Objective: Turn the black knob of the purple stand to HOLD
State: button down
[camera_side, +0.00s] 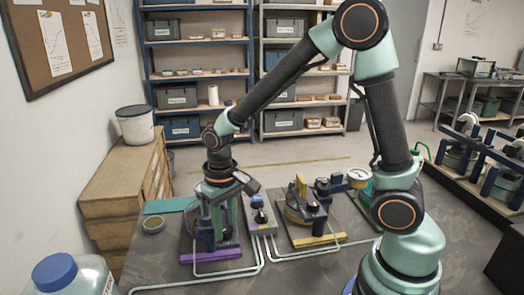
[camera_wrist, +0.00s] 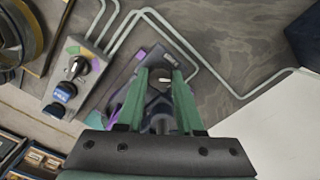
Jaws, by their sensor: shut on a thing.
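The purple stand (camera_side: 210,256) is at the left of the bench in the side view, with a purple bar along its front. In the wrist view, part of its purple edge (camera_wrist: 122,86) shows left of my fingers. My gripper (camera_side: 222,215) is low over this stand in the side view. In the wrist view, the two green fingers of my gripper (camera_wrist: 161,78) are shut on a dark part with a pale mark, which looks like the black knob (camera_wrist: 160,75). The fingers hide much of it. I cannot read a HOLD label or tell where the knob points.
A grey control box (camera_wrist: 64,88) with another dark knob, coloured sectors and blue buttons stands beside the purple stand. A yellow-fronted stand (camera_side: 318,241) with a gauge is to the right. Pale pipes (camera_side: 300,252) run along the bench.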

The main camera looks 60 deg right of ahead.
aim_at(226, 229)
jog(key=m, duration=0.4)
dwell(0.5)
jog(key=c, duration=0.8)
grip_release()
jog(key=shift+c, duration=0.2)
notch_tip(226, 229, up, 12)
jog(key=shift+r, duration=0.1)
